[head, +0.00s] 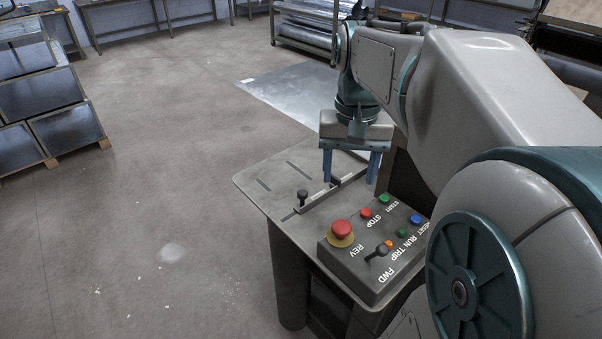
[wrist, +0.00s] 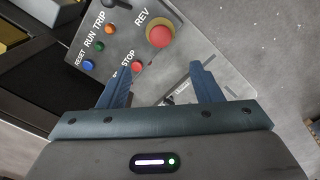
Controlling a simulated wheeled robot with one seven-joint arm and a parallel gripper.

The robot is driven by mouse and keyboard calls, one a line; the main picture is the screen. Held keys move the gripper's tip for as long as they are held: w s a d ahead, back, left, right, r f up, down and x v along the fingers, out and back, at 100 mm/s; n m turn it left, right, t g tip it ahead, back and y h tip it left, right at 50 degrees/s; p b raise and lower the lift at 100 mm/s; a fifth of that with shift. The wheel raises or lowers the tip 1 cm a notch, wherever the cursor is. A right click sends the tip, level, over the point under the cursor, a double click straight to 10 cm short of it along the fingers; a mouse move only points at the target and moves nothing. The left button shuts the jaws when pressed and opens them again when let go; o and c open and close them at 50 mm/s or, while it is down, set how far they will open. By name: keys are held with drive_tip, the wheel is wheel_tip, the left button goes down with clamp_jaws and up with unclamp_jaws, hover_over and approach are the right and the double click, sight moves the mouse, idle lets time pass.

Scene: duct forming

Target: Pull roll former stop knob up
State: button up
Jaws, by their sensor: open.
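The stop knob (head: 342,230) is a red mushroom head on a yellow ring. It sits at the left corner of the dark sloped control panel (head: 340,262). In the wrist view the knob (wrist: 160,33) is at the top middle, beyond the fingertips and apart from them. My gripper (head: 350,181) points down with two blue fingers, over the table behind the panel in the head view. In the wrist view my gripper (wrist: 160,68) is open, with nothing held between the fingers. Whether the knob is pressed in or up I cannot tell.
The panel also has a small red STOP button (head: 366,212), a black REV/FWD switch (head: 380,250), and green, orange and blue buttons or lamps. A black-knobbed lever (head: 302,195) stands on the table left of the gripper. A sheet of metal (head: 290,92) lies behind.

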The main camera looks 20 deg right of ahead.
sight(342, 224)
wheel_tip(342, 224, down, 14)
drive_tip(key=shift+r, duration=0.25)
drive_tip(key=shift+c, duration=0.3)
clamp_jaws()
drive_tip(key=shift+r+p, duration=0.3)
drive_tip(key=shift+r, duration=0.5)
drive_tip(key=shift+w+f, duration=0.1)
drive_tip(key=shift+o, duration=0.3)
unclamp_jaws()
wheel_tip(342, 224, up, 14)
